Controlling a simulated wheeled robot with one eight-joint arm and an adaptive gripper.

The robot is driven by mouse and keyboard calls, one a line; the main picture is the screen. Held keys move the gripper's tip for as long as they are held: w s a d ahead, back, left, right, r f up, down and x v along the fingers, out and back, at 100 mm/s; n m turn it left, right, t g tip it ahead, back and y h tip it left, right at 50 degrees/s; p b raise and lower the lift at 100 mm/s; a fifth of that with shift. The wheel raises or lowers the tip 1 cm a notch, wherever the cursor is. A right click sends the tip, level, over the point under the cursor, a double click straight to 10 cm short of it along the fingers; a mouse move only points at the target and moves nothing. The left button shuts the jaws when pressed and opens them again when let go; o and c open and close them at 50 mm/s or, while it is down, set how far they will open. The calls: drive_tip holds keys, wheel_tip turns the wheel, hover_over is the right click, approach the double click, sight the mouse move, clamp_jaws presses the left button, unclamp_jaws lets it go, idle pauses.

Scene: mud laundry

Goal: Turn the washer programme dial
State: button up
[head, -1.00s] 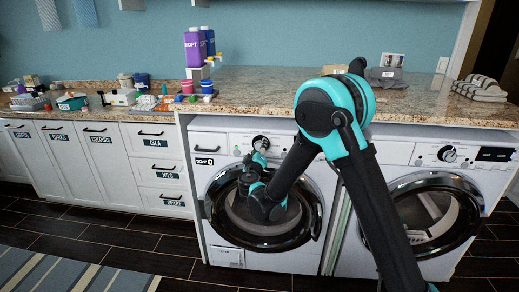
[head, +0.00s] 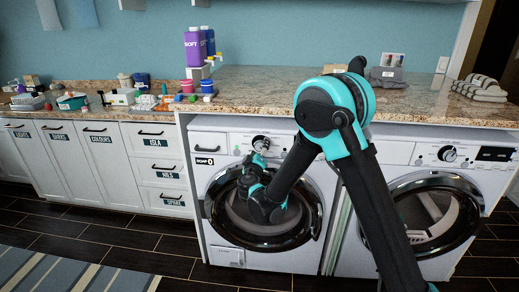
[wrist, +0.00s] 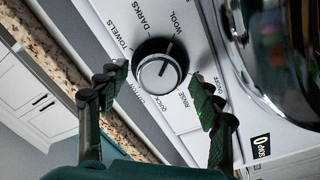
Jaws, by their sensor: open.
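In the head view the dial (head: 261,142) sits on the top panel of the left washer (head: 222,144), just above my gripper (head: 260,155), whose fingers are too small to make out there.
The washer's round door (head: 222,222) lies below the panel. A second machine (head: 398,154) with its own dial (head: 447,153) stands to the right. The granite counter (head: 260,92) above holds detergent bottles (head: 193,48) and folded towels (head: 480,88).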

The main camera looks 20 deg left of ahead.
drive_tip(key=v, duration=1.1)
drive_tip(key=w+d+m+g+h, duration=0.1)
drive_tip(key=w+d+m+h, duration=0.15)
drive_tip(key=d, duration=0.65)
drive_tip(key=w+d+m+g+h, duration=0.2)
drive_tip(key=w+d, duration=0.2)
drive_tip(key=d, duration=0.5)
drive_tip(key=s+d+f+m+g+h, duration=0.1)
drive_tip(key=d+g, duration=0.1)
drive_tip(key=d, duration=0.6)
drive_tip(key=s+d+f+m+g+h, duration=0.1)
drive_tip(key=d+f+m+g+h, duration=0.1)
drive_tip(key=d, duration=0.6)
drive_tip(key=s+d+f+m+g, duration=0.3)
drive_tip(key=s+d+f+g, duration=0.1)
drive_tip(key=s+d, duration=0.75)
drive_tip(key=s+d+f+m+g+y, duration=0.2)
drive_tip(key=s+d+f+y, duration=0.1)
drive_tip(key=s, duration=0.6)
drive_tip(key=shift+s+d+f+g+y, duration=0.15)
drive_tip(key=shift+s+d+g+y, duration=0.15)
drive_tip(key=shift+s+g+y, duration=0.1)
